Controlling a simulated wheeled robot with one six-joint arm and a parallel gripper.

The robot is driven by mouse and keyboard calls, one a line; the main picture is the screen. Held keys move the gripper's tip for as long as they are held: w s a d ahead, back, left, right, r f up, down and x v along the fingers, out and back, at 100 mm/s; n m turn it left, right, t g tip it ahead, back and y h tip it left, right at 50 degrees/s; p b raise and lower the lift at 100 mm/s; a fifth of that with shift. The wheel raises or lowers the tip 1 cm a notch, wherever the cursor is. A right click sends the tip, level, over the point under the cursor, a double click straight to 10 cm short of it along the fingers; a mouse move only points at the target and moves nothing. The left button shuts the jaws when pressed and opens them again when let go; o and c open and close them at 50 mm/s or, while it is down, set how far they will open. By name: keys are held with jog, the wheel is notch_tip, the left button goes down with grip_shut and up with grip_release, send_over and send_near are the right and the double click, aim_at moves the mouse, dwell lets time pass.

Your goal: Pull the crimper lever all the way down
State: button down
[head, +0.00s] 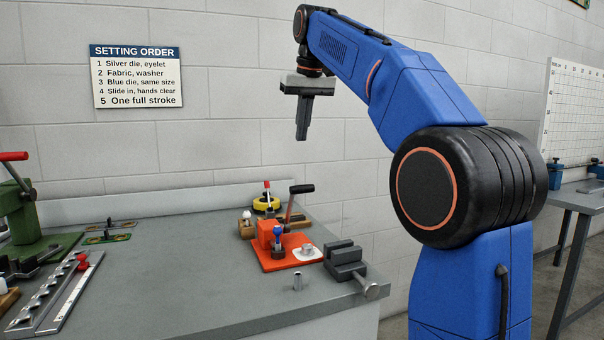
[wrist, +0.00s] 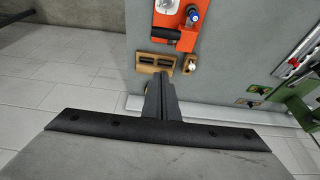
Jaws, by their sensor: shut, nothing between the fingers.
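The crimper is an orange press (head: 268,234) on an orange base plate, on the grey bench. Its lever (head: 293,205) stands raised and slightly tilted, with a black grip (head: 302,189) at the top. A blue-topped die (head: 277,232) sits at the front of the press, and a white piece with a silver part (head: 306,252) lies on the plate's right. My gripper (head: 302,136) points down, shut and empty, well above the lever and apart from it. In the wrist view the shut fingers (wrist: 162,80) lie below the orange press (wrist: 186,40) and its black grip (wrist: 164,33).
A dark grey vise (head: 345,262) stands right of the crimper at the bench edge. A yellow ring (head: 266,204) with a red-topped post is behind it. A green press (head: 22,225) with a red handle is at far left. The bench middle (head: 185,270) is clear.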

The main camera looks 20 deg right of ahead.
jog(key=shift+f, duration=0.15)
jog(key=shift+f, duration=5.7)
jog(key=shift+s, duration=0.15)
